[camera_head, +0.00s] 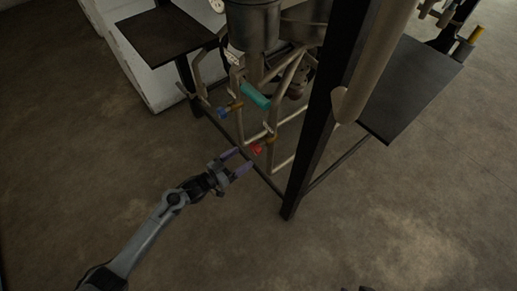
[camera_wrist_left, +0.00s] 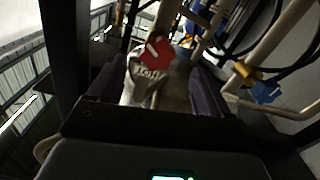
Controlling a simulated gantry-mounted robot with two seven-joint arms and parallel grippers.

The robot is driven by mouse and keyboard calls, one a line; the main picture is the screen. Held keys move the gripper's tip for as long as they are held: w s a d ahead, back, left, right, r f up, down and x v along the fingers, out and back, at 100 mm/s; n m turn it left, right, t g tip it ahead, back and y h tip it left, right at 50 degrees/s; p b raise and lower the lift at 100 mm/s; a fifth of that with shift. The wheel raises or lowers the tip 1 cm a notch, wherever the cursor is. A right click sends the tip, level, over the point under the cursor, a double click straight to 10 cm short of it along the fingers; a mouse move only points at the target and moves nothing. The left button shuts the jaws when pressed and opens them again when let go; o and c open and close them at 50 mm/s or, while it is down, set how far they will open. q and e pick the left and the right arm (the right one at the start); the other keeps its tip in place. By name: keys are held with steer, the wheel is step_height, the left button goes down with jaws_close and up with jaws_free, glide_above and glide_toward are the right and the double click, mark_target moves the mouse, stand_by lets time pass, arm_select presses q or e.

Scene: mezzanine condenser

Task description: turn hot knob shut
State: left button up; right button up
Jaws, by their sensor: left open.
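The hot knob is taken to be the red knob (camera_head: 257,149), low on the pipework under the condenser. It also shows in the left wrist view (camera_wrist_left: 157,52), with pale markings on its face. My left gripper (camera_head: 241,161) is open, with purple fingers, just left of and below the red knob in the head view. In the left wrist view the red knob lies ahead, between the open fingers (camera_wrist_left: 157,90) and apart from them. A blue knob (camera_head: 223,111) sits up and left of the red one; it shows at the right of the wrist view (camera_wrist_left: 265,91). My right gripper is not in view.
A black frame post (camera_head: 317,130) stands just right of the knobs. A teal cylinder (camera_head: 256,96) and beige pipes (camera_head: 287,83) are above them. Dark shelves stand at left (camera_head: 165,36) and right (camera_head: 412,88). The floor in front is clear.

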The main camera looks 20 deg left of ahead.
mark_target(253, 151)
arm_select(q)
steer(key=b+x, duration=0.4)
steer(key=x, duration=0.4)
steer(key=shift+w+d+f, duration=0.1)
steer(key=shift+d, duration=0.1)
steer(key=shift+w+d, duration=0.25)
steer(key=c, duration=1)
steer(key=shift+o, duration=0.2)
